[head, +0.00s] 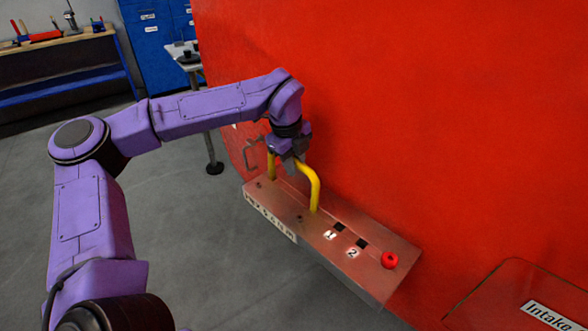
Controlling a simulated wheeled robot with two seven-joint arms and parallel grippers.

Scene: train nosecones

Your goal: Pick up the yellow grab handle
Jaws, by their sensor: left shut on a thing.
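The yellow grab handle (315,187) is a bent bar standing on the left part of a reddish metal panel box (373,265). One leg shows to the left of my left gripper (290,165) and the other to its right. My left gripper is shut on the upper bar of the handle, and its fingers hide part of that bar. The lower ends of the handle meet or nearly meet the panel top; I cannot tell whether they touch it. My right gripper is not in view.
The panel box sits against a large red wall (430,120). It carries slots labelled 1 and 2 (341,244) and a red button (390,260). An "Intake" panel (490,300) is at the lower right. A workbench (60,60) and blue cabinet (155,45) stand far back. Grey floor is clear at the left.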

